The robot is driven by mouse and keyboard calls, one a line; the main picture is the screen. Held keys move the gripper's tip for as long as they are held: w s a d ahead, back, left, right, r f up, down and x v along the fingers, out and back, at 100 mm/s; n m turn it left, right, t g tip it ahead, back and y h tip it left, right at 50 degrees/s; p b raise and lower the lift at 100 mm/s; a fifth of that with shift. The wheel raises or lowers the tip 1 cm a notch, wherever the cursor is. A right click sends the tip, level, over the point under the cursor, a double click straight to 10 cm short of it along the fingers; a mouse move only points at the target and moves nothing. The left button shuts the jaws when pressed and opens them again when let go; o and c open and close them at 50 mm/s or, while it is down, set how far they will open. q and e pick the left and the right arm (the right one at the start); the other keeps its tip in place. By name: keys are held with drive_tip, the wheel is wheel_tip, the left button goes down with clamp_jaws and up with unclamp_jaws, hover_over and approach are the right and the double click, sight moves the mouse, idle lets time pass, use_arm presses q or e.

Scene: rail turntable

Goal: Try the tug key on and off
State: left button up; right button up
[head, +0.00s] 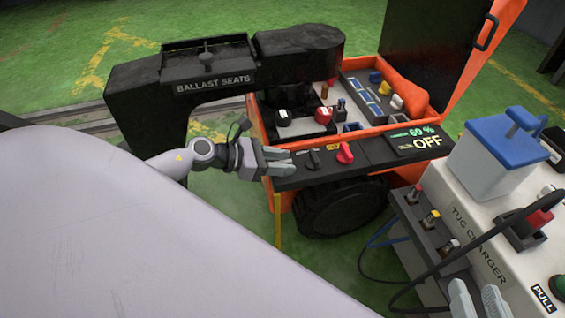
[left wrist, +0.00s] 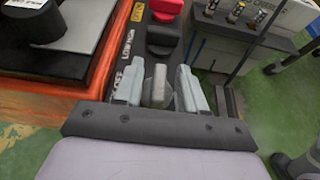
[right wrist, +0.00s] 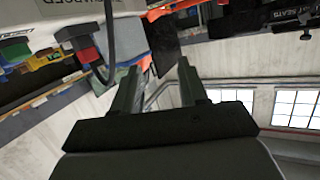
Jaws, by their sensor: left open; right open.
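The orange tug has a black control panel (head: 375,150) along its front, with a display (head: 415,140) reading 60% and OFF. My left gripper (head: 288,162) is open at the panel's left end. In the left wrist view a grey upright piece (left wrist: 157,88), apparently the tug key, stands between its open fingers, with gaps on both sides. Whether it is seated in a switch is hidden. A black knob (head: 313,158) and a red knob (head: 345,152) sit to its right. My right gripper (head: 477,300) is open and empty beside the charger, at the picture's bottom edge.
The white tug charger (head: 475,225) stands at the right with a blue-lidded box (head: 495,150), cables and a side rack of plugs (head: 432,222). The tug's open orange lid (head: 490,50) rises behind. A black BALLAST SEATS arm (head: 160,90) stands at the left.

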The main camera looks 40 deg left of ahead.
use_arm(q)
drive_tip(key=shift+w+d+f, duration=0.1)
drive_tip(key=shift+w, duration=0.05)
clamp_jaws()
